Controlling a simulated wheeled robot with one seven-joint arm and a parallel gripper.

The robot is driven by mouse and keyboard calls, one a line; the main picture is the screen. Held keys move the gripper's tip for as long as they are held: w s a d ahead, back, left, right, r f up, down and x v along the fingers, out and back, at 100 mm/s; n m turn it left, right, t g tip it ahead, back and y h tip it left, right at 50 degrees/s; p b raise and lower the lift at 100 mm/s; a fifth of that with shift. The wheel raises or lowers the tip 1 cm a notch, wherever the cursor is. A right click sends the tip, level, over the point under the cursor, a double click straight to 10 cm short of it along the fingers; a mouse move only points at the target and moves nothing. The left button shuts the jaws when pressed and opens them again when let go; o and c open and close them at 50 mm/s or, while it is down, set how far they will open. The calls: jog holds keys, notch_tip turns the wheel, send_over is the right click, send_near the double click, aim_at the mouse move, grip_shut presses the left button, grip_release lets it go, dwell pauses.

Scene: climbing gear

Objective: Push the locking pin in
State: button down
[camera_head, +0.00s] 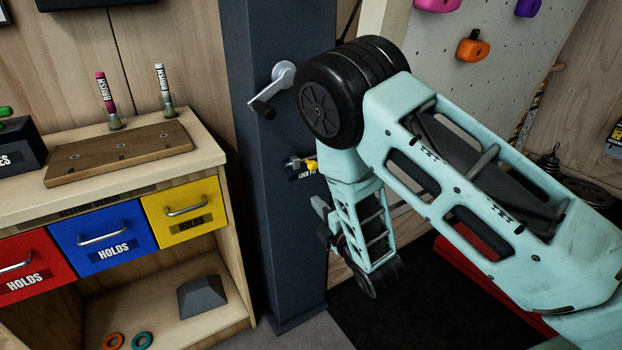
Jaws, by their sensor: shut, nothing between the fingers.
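The locking pin (293,163) is a grey metal pin with a yellow part beside it, on the dark blue-grey post (250,210). A label reading LOCK sits just below it, partly covered by my arm. My mint-green arm reaches in from the right, bends at a black wheel-like joint above and right of the pin, and hangs down beside the post. My gripper (368,280) is at the low end of the arm, below and right of the pin and apart from it. It is shut and empty. Its fingertips are hard to make out.
A crank (274,91) with a black handle sticks out from the post above the pin. Left of the post stands a wooden cabinet (197,138) with red, blue and yellow drawers. Brushes and a wooden board rest on it. A climbing wall (490,85) stands behind my arm.

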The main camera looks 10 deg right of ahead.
jog(key=shift+w, duration=0.1)
jog(key=w+r+p, duration=0.1)
jog(key=w, duration=1)
jog(key=shift+w+d, duration=0.2)
jog(key=shift+d, duration=0.2)
jog(key=shift+w+d+b, duration=0.15)
jog(key=shift+w+d, duration=0.1)
jog(key=shift+d, duration=0.5)
jog(key=shift+w+d+b, duration=0.2)
jog(key=shift+d, duration=0.5)
jog(key=shift+w+d+b, duration=0.15)
jog(key=shift+w+d, duration=0.1)
jog(key=shift+d, duration=0.5)
